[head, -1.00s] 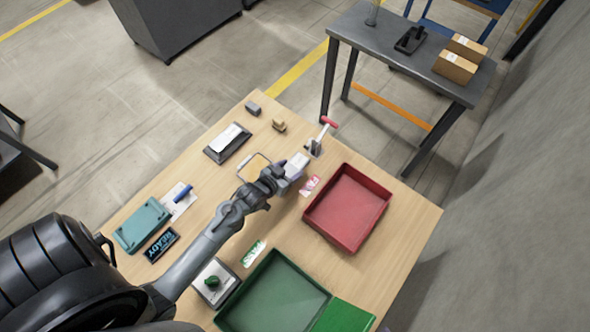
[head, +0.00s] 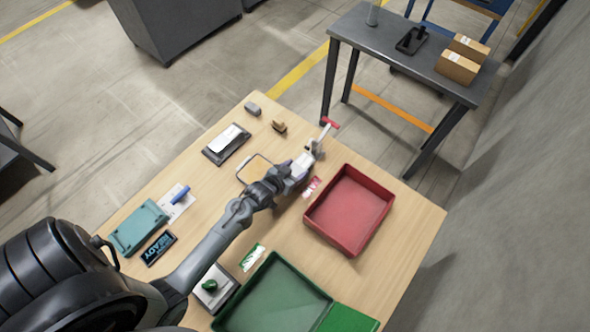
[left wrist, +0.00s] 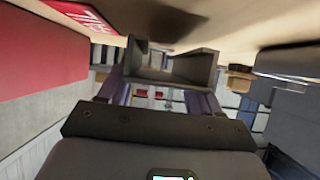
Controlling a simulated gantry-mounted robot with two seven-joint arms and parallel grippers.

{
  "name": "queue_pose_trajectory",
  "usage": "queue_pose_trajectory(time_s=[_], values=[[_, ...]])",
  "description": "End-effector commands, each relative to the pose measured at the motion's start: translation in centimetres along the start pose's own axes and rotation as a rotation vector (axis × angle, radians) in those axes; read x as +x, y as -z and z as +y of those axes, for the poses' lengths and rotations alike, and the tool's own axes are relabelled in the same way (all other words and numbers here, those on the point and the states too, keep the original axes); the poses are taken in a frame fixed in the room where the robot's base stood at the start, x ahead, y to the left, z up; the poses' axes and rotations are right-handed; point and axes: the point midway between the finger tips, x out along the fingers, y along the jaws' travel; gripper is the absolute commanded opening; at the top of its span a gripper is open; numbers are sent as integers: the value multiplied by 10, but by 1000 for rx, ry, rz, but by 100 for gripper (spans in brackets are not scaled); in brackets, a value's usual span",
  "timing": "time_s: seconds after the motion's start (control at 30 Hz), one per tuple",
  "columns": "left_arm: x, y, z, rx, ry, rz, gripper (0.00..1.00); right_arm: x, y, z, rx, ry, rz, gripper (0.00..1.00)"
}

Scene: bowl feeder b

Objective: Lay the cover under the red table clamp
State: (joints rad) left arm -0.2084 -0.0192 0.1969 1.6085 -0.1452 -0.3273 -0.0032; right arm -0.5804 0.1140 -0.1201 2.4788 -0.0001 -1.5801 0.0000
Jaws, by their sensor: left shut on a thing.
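The red table clamp (head: 330,123) stands near the far edge of the table, its red handle on top and its lower part partly covered by what I hold. My left gripper (head: 295,174) is shut on the cover (head: 303,162), a small pale box-like piece, just in front of the clamp. I cannot tell whether the cover touches the clamp. In the left wrist view the cover (left wrist: 172,66) is a grey, hollow shell between the purple fingers (left wrist: 160,92). My right gripper is not in view.
A red tray (head: 350,208) lies right of my left gripper, with a pink-and-white card (head: 312,187) beside it. A green tray (head: 272,295) lies nearer. A dark tray with white paper (head: 227,143) and a small brown block (head: 279,126) lie farther back.

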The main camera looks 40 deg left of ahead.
Motion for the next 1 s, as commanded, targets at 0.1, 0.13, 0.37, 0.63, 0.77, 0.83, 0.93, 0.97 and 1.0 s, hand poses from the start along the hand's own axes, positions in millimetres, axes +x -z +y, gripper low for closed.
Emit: queue_pose_trajectory(time_s=[0.1,0.13,0.37,0.63,0.77,0.83,0.93,0.97,1.0], values=[[1,-1,0,0,0,2,20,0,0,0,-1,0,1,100],[2,-2,0,0,0,2,20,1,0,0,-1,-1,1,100],[5,-8,0,0,1,2,20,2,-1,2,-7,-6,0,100],[6,-13,-1,0,1,-3,77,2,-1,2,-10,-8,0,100],[6,-14,-1,0,2,-4,89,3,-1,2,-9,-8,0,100],[6,-14,-1,0,2,-5,89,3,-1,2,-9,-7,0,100],[6,-15,-1,0,2,-6,89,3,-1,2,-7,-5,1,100],[6,-15,-1,1,2,-6,89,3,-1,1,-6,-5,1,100],[6,-15,-1,1,2,-6,89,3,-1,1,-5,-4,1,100]])
